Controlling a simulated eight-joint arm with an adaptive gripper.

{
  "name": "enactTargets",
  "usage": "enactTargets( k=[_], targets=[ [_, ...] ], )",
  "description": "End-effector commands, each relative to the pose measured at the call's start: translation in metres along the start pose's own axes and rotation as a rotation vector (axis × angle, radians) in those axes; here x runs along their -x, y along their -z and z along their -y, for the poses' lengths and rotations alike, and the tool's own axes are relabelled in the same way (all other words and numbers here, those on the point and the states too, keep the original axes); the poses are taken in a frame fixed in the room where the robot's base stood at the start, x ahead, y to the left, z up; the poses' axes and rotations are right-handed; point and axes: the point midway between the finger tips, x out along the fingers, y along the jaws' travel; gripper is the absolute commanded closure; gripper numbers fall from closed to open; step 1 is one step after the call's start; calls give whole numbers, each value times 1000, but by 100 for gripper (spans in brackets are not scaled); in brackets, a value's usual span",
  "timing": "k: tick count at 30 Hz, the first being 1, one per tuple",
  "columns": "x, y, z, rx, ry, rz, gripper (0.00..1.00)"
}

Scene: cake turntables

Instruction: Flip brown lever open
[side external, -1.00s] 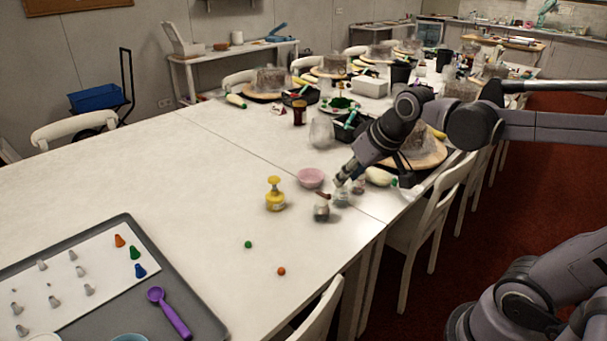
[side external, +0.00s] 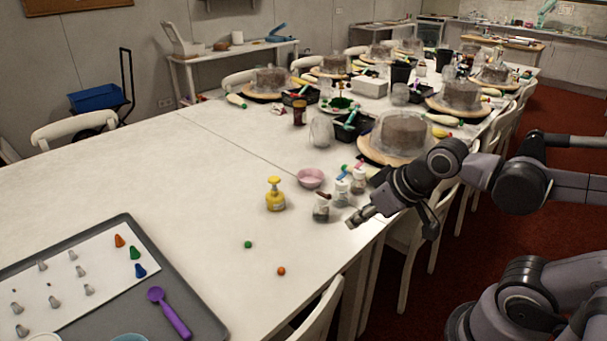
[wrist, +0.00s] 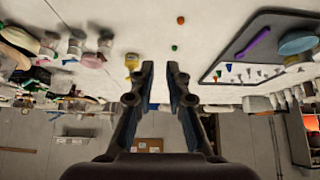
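A small clear jar (side external: 321,209) with dark contents has a brown lever (side external: 323,195) on its lid. It stands at the front of a short row of jars on the white table. Whether the lever is raised or flat is too small to tell. My gripper (side external: 352,222) is low over the table's right edge, right of this jar and apart from it. In the wrist view my gripper (wrist: 160,67) has its fingertips apart with nothing between them. That view is upside down, with a dark-lidded jar (wrist: 105,40) left of the fingers.
Two more small jars, one middle (side external: 341,193) and one rear (side external: 358,184), stand close behind. A pink bowl (side external: 311,178) and a yellow pump bottle (side external: 275,195) are to the left. A green ball (side external: 248,244) and orange ball (side external: 281,271) lie on mostly clear table in front.

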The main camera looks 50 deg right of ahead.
Motion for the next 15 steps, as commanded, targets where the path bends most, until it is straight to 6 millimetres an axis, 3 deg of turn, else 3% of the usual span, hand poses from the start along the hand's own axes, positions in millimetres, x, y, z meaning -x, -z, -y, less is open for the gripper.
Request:
enactTargets(
  k=[5,15],
  targets=[
    [0,11,-3,63,-11,27,100],
    [-8,59,-17,376,-46,170,100]
  ],
)
